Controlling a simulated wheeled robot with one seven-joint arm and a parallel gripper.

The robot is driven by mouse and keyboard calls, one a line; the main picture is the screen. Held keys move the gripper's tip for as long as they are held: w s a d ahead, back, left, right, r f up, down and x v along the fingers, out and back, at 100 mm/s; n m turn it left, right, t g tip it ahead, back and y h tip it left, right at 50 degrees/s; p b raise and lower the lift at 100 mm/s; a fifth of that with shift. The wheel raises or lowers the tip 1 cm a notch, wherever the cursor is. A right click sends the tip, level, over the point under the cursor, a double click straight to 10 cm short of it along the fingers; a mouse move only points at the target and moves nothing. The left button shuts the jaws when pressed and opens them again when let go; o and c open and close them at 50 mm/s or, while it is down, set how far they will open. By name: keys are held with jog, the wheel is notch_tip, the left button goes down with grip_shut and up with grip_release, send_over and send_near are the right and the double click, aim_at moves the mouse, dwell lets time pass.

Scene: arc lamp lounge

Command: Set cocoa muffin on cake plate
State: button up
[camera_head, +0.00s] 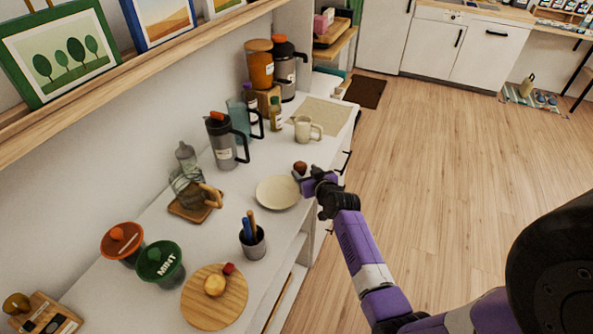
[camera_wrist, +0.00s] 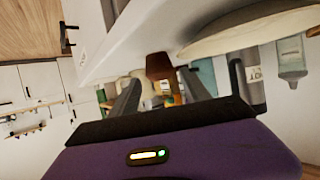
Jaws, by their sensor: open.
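The cocoa muffin (camera_head: 300,167) is small and dark brown, just beyond the plate's right rim near the counter's front edge. It also shows in the wrist view (camera_wrist: 159,66), ahead of my fingers and roughly between them. The cake plate (camera_head: 277,193) is pale, round and empty; its edge looms at the upper right of the wrist view (camera_wrist: 245,30). My gripper (camera_wrist: 184,84) is open, its two dark fingers apart. In the head view my gripper (camera_head: 308,182) is beside the plate, close to the muffin. Whether the fingers touch the muffin I cannot tell.
A pale mug (camera_head: 307,129) and a dark press (camera_head: 222,140) stand behind. A utensil cup (camera_head: 253,240) stands in front of the plate. A round wooden board (camera_head: 203,314) holds a pale yellow item and a red piece.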

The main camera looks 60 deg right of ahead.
aim_at(303, 169)
jog(key=shift+x, duration=2.9)
jog(key=shift+s+f, duration=0.1)
jog(key=shift+c, duration=0.2)
grip_shut()
notch_tip(303, 169, up, 20)
jog(key=shift+p, duration=0.35)
